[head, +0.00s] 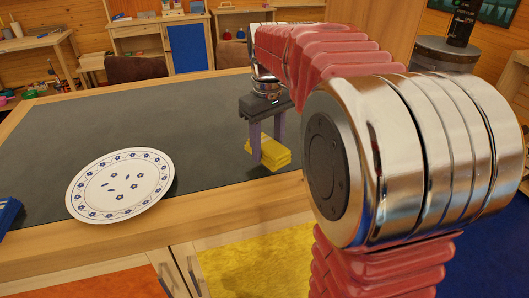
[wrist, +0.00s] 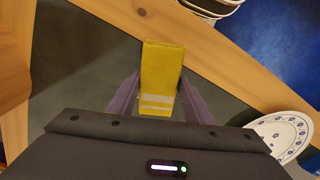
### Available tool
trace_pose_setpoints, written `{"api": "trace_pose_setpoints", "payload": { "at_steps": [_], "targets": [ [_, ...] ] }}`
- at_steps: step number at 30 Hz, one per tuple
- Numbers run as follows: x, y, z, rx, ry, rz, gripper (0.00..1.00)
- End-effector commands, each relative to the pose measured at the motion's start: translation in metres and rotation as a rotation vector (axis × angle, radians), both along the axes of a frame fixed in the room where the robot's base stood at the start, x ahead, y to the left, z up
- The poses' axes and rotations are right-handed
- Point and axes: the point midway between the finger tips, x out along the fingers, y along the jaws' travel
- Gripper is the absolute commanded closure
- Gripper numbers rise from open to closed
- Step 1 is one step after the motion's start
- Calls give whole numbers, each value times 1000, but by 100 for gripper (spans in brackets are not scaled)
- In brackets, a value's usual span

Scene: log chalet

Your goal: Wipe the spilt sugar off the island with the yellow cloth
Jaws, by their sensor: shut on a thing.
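The yellow cloth (head: 276,155) is a folded block on the dark top of the island (head: 60,140), right of the plate in the head view. My gripper (head: 267,158) points down at it and is shut on it, with a purple-grey finger on each side. In the wrist view the cloth (wrist: 162,72) sticks out between the two fingers of my gripper (wrist: 158,98). I cannot make out any spilt sugar in either view; my arm and gripper hide part of the island.
A white plate with blue flowers (head: 121,186) lies near the island's front edge and also shows in the wrist view (wrist: 283,135). A blue object (head: 8,213) is at the far left edge. The dark top between plate and back edge looks clear.

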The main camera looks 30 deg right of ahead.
Motion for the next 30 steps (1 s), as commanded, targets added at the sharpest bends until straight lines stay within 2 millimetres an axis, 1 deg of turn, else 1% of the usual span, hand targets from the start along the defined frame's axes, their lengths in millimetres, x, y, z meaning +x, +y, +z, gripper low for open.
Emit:
{"api": "trace_pose_setpoints", "payload": {
  "at_steps": [3, 8, 20, 30],
  "targets": [
    [1, 0, 9, -1, -2, 0, 75],
    [0, 0, 17, 0, -1, 0, 75],
    [0, 0, 20, -1, -1, 0, 75],
    [0, 0, 42, -1, -1, 0, 75]
  ]
}}
